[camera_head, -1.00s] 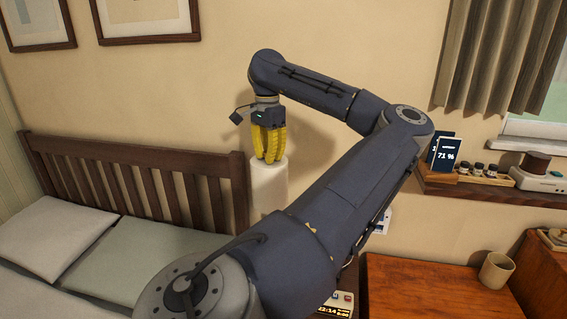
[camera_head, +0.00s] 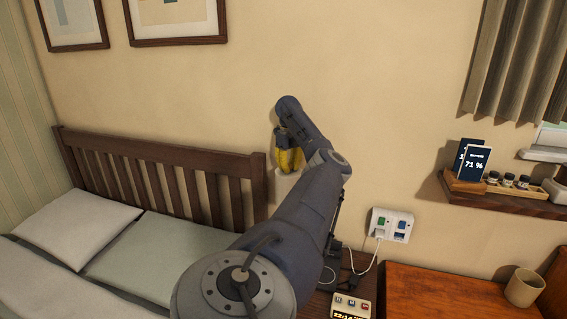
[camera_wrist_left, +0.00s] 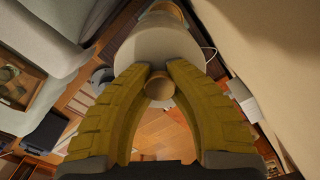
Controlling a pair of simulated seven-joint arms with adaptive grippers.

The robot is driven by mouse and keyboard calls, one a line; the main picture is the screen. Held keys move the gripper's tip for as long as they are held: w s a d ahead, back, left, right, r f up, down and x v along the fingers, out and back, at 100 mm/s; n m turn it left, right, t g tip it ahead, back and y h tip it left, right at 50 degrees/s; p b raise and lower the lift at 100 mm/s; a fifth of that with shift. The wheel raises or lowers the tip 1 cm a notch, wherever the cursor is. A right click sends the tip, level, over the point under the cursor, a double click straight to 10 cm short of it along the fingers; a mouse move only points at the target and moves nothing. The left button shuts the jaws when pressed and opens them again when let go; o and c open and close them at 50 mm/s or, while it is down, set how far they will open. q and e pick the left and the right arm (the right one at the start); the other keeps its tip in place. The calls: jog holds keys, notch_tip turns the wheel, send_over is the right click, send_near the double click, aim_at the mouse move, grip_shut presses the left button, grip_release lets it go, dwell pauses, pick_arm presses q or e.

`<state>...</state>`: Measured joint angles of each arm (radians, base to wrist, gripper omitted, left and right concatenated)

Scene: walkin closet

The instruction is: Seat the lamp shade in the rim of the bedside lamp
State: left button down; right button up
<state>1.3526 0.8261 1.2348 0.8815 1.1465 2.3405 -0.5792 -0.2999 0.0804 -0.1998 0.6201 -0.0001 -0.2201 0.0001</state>
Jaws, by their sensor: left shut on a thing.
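My left gripper (camera_head: 289,161) is beside the right end of the headboard, near the wall. Its yellow fingers point down and are shut on the pale cylindrical lamp shade (camera_head: 284,184), which is mostly hidden behind my arm. In the left wrist view the fingertips (camera_wrist_left: 160,75) close at the near part of the white shade (camera_wrist_left: 160,47), with a small round brown knob (camera_wrist_left: 159,87) between the fingers. The bedside lamp and its rim are hidden or cannot be made out. My right gripper is not in view.
A clock (camera_head: 350,306) stands below my arm. A wall socket (camera_head: 391,225) with plugged cables is to the right. The wooden headboard (camera_head: 160,180) is close on the left. A cup (camera_head: 524,287) stands on orange-brown furniture (camera_head: 440,295), below a wall shelf (camera_head: 500,199).

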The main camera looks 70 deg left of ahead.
pick_arm(q)
jog(key=shift+w+f+m, duration=0.65)
jog(key=shift+f+m, duration=0.05)
jog(key=shift+m, duration=0.2)
jog(key=shift+f, duration=7.35)
